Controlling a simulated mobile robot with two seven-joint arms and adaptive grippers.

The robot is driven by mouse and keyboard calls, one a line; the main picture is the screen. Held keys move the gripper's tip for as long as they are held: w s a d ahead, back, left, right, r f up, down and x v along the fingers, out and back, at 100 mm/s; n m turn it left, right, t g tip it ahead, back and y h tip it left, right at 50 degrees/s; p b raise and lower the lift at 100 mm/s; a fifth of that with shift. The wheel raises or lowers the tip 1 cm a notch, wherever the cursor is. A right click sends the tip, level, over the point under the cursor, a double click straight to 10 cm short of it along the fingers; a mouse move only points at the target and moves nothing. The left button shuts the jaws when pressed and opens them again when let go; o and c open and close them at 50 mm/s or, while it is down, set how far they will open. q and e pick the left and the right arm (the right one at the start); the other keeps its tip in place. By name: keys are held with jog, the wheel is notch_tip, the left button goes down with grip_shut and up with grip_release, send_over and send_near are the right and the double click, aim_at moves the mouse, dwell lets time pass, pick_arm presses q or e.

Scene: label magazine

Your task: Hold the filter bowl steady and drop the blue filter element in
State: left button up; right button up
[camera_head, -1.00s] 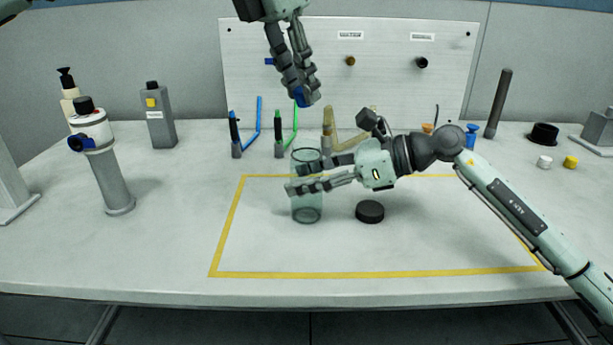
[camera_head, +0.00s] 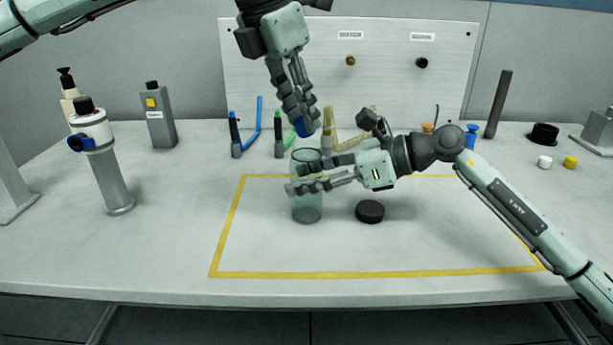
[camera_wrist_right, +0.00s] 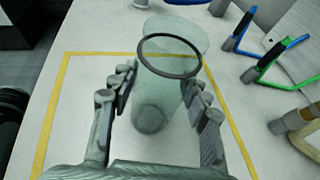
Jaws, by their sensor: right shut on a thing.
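The filter bowl (camera_head: 307,208) is a clear, greenish cylinder standing upright on the table inside the yellow outline. My right gripper (camera_head: 305,178) is shut on it from the right. The right wrist view shows the bowl (camera_wrist_right: 155,100) with its dark rim and empty inside, between the fingers of my right gripper (camera_wrist_right: 160,98). My left gripper (camera_head: 302,116) points down above the bowl, fingers closed around the blue filter element (camera_head: 302,128). Only the element's lower end shows below the fingertips, a little above the bowl's mouth. The element does not show in the right wrist view.
A black round cap (camera_head: 369,211) lies right of the bowl. A grey housing with a white head (camera_head: 107,160) stands at left. Blue (camera_head: 254,120) and green hooked tools stand behind the bowl, before a white panel (camera_head: 400,75). The front of the outlined area is clear.

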pick_arm(q)
jog(key=o, duration=0.4)
jog(key=v, duration=1.2)
pick_arm(e)
jog(key=o, duration=1.3)
